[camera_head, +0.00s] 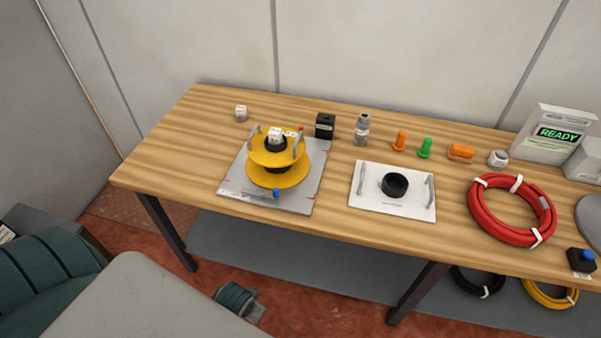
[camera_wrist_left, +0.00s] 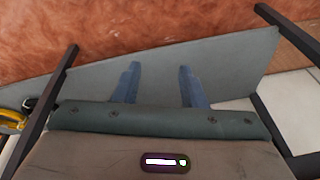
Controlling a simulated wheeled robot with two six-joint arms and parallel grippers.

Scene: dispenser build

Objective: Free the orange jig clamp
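The jig is a grey metal plate (camera_head: 235,184) on the left half of the table, bearing a yellow spool (camera_head: 278,177) between two upright grey brackets. A small orange spot (camera_head: 301,129) shows at the plate's back right, behind the spool; it may be the orange clamp, mostly hidden, and I cannot tell its position. A blue knob (camera_head: 276,193) sits at the plate's front edge. My left gripper (camera_wrist_left: 160,84) shows only in the left wrist view, its fingers apart and empty, away from the jig. My right gripper is in neither view.
On the table (camera_head: 185,125) stand a black box (camera_head: 325,125), a bottle (camera_head: 362,130), orange and green pegs (camera_head: 425,148), a white plate with handles (camera_head: 365,197) and a red coil (camera_head: 483,213). Bare wood lies left of the jig. The left wrist view shows red floor (camera_wrist_left: 130,30) and dark legs.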

